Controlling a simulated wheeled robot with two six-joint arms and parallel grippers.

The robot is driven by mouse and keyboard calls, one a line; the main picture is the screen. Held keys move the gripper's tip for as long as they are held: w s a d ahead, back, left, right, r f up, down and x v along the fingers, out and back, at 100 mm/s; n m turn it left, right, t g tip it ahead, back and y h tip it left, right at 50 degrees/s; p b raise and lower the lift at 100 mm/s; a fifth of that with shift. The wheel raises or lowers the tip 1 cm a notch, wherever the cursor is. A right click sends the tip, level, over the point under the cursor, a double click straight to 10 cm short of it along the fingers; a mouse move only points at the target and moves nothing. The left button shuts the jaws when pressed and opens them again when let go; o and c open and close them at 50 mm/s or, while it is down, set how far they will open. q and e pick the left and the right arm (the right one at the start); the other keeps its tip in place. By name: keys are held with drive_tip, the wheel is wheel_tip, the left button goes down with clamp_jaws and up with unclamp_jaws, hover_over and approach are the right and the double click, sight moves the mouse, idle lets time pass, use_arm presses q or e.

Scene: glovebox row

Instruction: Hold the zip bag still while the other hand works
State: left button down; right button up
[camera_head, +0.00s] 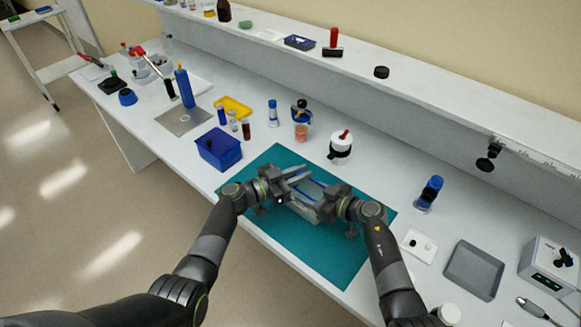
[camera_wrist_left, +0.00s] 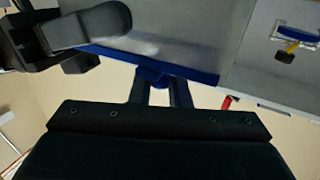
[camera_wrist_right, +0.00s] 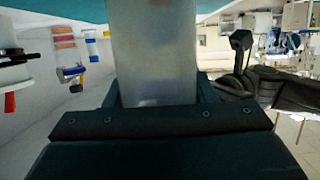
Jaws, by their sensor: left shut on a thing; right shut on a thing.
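The zip bag (camera_head: 303,212) is a translucent pouch with a blue edge strip, held between my two grippers over the teal mat (camera_head: 335,262). In the left wrist view its blue strip (camera_wrist_left: 195,76) crosses just beyond the fingers. My left gripper (camera_head: 290,182) is shut on a small blue piece at that strip, which looks like the bag's slider (camera_wrist_left: 152,76). My right gripper (camera_head: 325,204) is shut on the body of the bag, which rises between its fingers in the right wrist view (camera_wrist_right: 155,55). The grippers hide parts of the bag in the head view.
A blue bin (camera_head: 218,150) stands at the mat's left corner. A white bottle with a red top (camera_head: 341,147) stands behind the mat. A blue-capped container (camera_head: 429,192), a white plate (camera_head: 419,245) and a grey tray (camera_head: 473,270) lie to the right.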

use_arm(q)
drive_tip(key=s+d, duration=0.2)
drive_tip(key=d, duration=0.1)
drive_tip(key=shift+s+d, duration=0.1)
drive_tip(key=shift+s, duration=0.05)
drive_tip(key=c, duration=1.5)
unclamp_jaws()
drive_tip(key=shift+o, duration=0.2)
drive_tip(key=v, duration=1.2)
drive_tip(key=shift+f, duration=0.1)
